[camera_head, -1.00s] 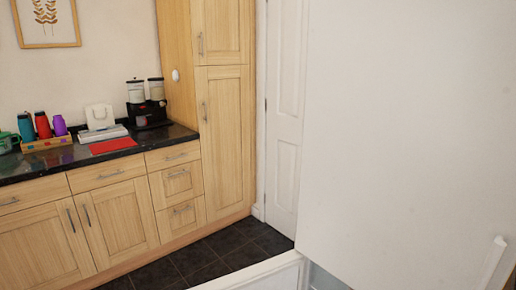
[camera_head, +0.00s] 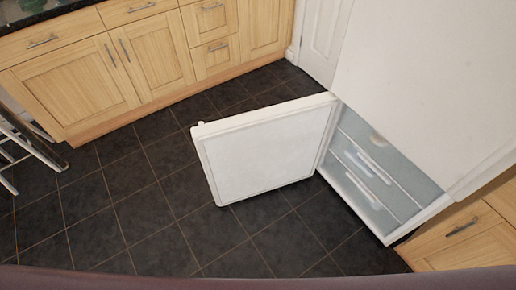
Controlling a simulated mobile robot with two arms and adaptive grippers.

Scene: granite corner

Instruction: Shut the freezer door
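The freezer door (camera_head: 265,150) is white and stands wide open, swung out to the left over the dark tiled floor. Its inner face is towards me. The freezer compartment (camera_head: 372,172) is the lower part of a tall white fridge-freezer at the right, and pale drawers show inside it. The door joins the cabinet at the compartment's far left edge. A small handle end shows at the door's far left corner. Neither of my grippers is in view.
The upper fridge door (camera_head: 430,85) looks shut above the freezer. Wooden cabinets (camera_head: 150,65) line the back wall, and a wooden drawer (camera_head: 460,235) is right of the freezer. A metal-legged stool or rack (camera_head: 25,150) stands at the left. The dark floor (camera_head: 150,220) before the door is clear.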

